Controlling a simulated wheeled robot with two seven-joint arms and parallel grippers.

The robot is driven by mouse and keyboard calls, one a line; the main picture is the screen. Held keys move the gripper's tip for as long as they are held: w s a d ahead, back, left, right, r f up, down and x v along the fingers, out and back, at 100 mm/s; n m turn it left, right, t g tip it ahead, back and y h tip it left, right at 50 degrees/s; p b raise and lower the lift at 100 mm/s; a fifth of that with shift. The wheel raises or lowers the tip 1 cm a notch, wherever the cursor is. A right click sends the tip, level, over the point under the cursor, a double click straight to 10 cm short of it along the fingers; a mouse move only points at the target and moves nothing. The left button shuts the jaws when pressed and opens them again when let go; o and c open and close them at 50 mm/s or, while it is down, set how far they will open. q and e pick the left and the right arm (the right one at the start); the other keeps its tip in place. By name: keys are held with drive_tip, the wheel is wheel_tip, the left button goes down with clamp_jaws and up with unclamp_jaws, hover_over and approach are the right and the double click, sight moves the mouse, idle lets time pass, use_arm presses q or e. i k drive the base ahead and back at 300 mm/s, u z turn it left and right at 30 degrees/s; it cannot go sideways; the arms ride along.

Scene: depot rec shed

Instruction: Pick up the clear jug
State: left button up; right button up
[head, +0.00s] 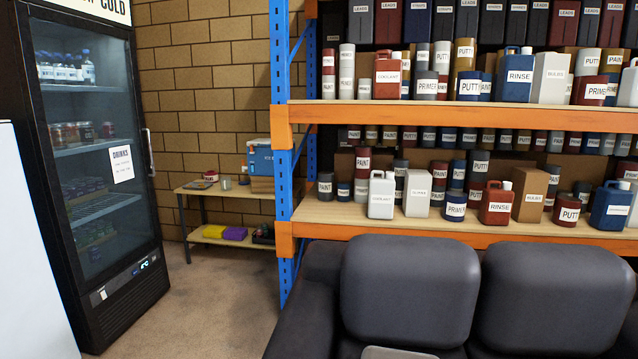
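I cannot make out a clear jug for certain in the head view. A small pale container (226,184) stands on the low wooden bench (250,194) against the brick wall; it is too small to tell whether it is clear. A white opaque jug (381,196) with a label stands on the middle shelf of the rack. Neither of my grippers is in view.
A dark sofa (410,290) fills the lower right, in front of the orange and blue rack (450,232) of cans and jugs. A glass-door drinks fridge (85,180) stands left. Carpet (215,290) is clear between them. A blue cooler (259,158) sits at the bench's right end.

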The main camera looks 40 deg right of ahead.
sight(225, 181)
drive_tip(key=z, duration=0.1)
drive_tip(key=k, duration=0.6)
drive_tip(key=u, duration=0.55)
drive_tip(key=i, duration=1.95)
drive_tip(key=z, duration=0.55)
drive_tip(key=i, duration=2.9)
drive_tip(key=z, duration=1.45)
drive_tip(key=i, duration=1.7)
drive_tip(key=z, duration=0.7)
